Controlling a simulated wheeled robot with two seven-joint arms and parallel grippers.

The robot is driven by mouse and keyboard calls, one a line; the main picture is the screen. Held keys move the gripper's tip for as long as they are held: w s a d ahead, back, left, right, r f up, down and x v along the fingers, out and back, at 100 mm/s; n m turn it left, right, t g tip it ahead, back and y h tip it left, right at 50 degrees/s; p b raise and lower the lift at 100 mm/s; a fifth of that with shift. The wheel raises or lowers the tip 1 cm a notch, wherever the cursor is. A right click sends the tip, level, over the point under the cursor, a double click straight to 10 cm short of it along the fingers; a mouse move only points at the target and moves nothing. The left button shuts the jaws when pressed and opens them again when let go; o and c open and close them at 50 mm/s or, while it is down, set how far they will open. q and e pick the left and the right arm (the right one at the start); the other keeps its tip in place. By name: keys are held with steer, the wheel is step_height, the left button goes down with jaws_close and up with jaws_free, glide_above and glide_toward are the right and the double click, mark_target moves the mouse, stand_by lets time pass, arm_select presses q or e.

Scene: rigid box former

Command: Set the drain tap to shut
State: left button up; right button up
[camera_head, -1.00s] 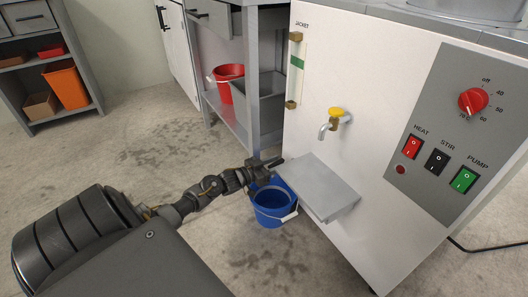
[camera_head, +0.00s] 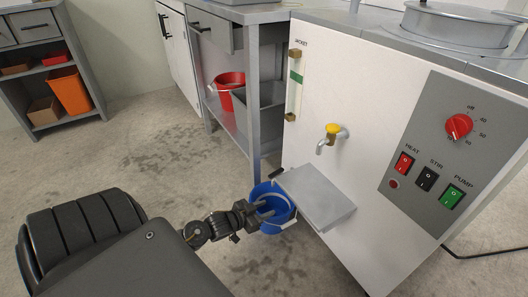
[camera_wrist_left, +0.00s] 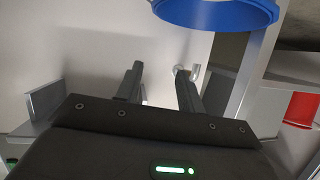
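The drain tap has a yellow handle (camera_head: 337,130) and a metal spout (camera_head: 321,147) bent downward. It sticks out of the white front of the machine (camera_head: 370,110). The handle's exact setting is too small to tell. My left gripper (camera_head: 268,207) is low, to the left of and below the tap, in front of the blue bucket (camera_head: 270,222), and apart from the tap. In the left wrist view its two fingers (camera_wrist_left: 160,78) stand apart with nothing between them. A small pale metal piece shows beside one fingertip there; I cannot tell what it is. My right gripper is not in view.
A grey shelf plate (camera_head: 318,195) juts out below the tap, near my left gripper. A control panel (camera_head: 440,150) with a red knob and rocker switches is at right. A red bucket (camera_head: 226,97) sits under the bench at left. Open floor lies left of the blue bucket.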

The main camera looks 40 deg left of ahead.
arm_select(q)
steer(key=s+d+r+g+y, duration=0.1)
steer(key=s+d+g, duration=0.5)
steer(key=s+d, duration=0.6)
steer(key=shift+s+d+r+n+y, duration=0.3)
steer(key=shift+s+y, duration=0.2)
steer(key=shift+s, duration=0.25)
